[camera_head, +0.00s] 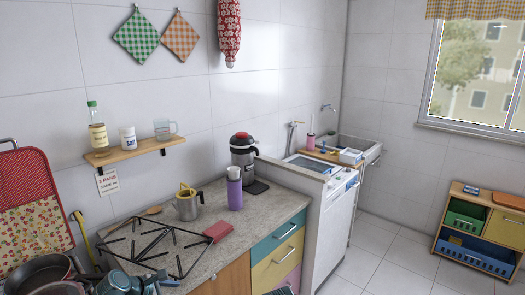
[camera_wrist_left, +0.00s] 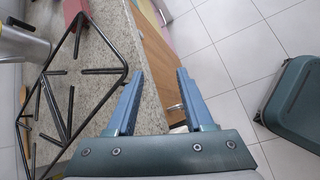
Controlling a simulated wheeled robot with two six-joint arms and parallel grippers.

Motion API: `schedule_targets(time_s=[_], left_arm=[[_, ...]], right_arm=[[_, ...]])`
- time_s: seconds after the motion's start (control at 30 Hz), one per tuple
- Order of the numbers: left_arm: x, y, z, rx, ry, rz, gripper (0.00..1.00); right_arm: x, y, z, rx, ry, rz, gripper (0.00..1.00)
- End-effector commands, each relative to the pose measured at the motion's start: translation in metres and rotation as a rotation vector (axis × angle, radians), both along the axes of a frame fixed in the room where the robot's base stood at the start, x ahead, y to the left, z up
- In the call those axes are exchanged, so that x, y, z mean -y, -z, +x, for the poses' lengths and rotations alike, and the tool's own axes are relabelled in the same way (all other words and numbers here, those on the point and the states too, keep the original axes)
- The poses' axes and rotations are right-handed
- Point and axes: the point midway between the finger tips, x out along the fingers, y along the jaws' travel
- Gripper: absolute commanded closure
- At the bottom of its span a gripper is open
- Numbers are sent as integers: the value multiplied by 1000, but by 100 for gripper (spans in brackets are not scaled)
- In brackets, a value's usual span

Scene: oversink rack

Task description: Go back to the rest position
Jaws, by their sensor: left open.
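My left gripper (camera_wrist_left: 160,98) is open and empty in the left wrist view, its two blue fingers apart. Below the fingers are the edge of the speckled counter (camera_wrist_left: 112,40) and the wooden cabinet front (camera_wrist_left: 158,55). The black stove grate (camera_wrist_left: 70,90) lies to its left in that view. In the head view, blue-grey parts of my left arm show at the bottom left, in front of the grate (camera_head: 150,248); the fingertips are hard to make out there.
A metal jug (camera_head: 188,206), a purple bottle (camera_head: 234,190) and a coffee maker (camera_head: 243,155) stand on the counter. A red item (camera_head: 217,231) lies beside the grate. Pans (camera_head: 40,272) sit at bottom left. Tiled floor (camera_head: 385,255) is clear at right, before a low shelf (camera_head: 484,210).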

Motion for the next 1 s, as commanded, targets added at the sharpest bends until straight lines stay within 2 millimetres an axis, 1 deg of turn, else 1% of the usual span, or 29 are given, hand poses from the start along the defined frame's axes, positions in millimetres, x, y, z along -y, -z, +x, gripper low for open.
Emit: schedule_targets(time_s=[0.03, 0.17, 0.2, 0.27, 0.3, 0.37, 0.4, 0.5, 0.6, 0.73, 0.83, 1.0], left_arm=[[19, 5, -5, -2, 89, 57, 48], [67, 23, -24, 2, 396, 251, 48], [85, 30, -33, 4, 522, 325, 48], [110, 39, -48, 13, 726, 437, 48], [124, 45, -60, 20, 865, 508, 48], [143, 52, -76, 32, 1075, 608, 48], [154, 56, -88, 41, 1215, 671, 48], [175, 62, -114, 59, 1542, 801, 48], [188, 65, -134, 73, 1821, 895, 48], [197, 65, -152, 81, 2077, 967, 48], [200, 64, -158, 84, 2187, 994, 48], [200, 64, -162, 84, 2245, 1005, 48]], right_arm=[[0, 0, 0, 0, 0, 0, 61], [0, 0, 0, 0, 0, 0, 61], [0, 0, 0, 0, 0, 0, 61], [0, 0, 0, 0, 0, 0, 61], [0, 0, 0, 0, 0, 0, 61], [0, 0, 0, 0, 0, 0, 61], [0, 0, 0, 0, 0, 0, 61], [0, 0, 0, 0, 0, 0, 61], [0, 0, 0, 0, 0, 0, 61], [0, 0, 0, 0, 0, 0, 61], [0, 0, 0, 0, 0, 0, 61], [0, 0, 0, 0, 0, 0, 61]])
